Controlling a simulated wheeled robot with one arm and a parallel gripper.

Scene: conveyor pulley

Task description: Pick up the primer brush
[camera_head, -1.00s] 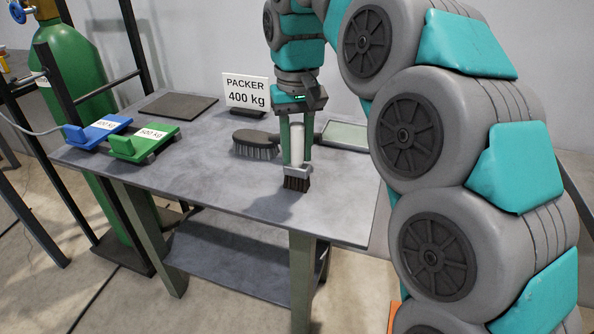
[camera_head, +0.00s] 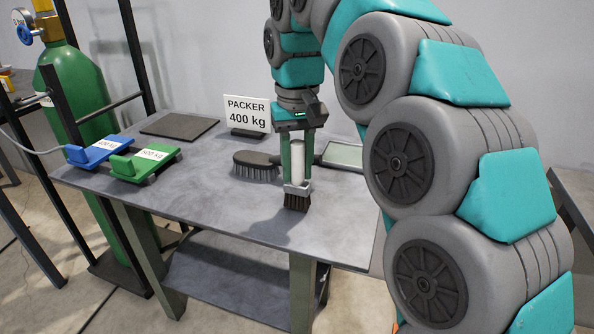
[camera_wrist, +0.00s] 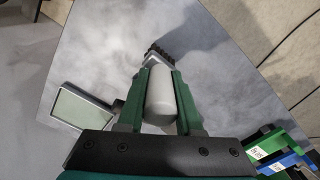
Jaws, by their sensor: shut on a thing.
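The primer brush (camera_head: 297,198) has a white handle, a grey metal band and dark bristles pointing down. It is upright near the front edge of the table (camera_head: 215,205). My gripper (camera_head: 297,165) is shut on its white handle, one green finger on each side. In the wrist view the pale handle (camera_wrist: 160,95) lies between the fingers of my gripper (camera_wrist: 160,85), with the dark bristles (camera_wrist: 158,52) beyond. I cannot tell whether the bristle tips touch the table or hang just above it.
A black wire brush (camera_head: 258,168) lies behind the gripper, with a flat grey-framed panel (camera_head: 343,155) to its right. A sign reading "PACKER 400 kg" (camera_head: 246,116), a dark mat (camera_head: 180,125), and blue (camera_head: 98,151) and green (camera_head: 143,162) blocks stand further back and left. The table's front middle is clear.

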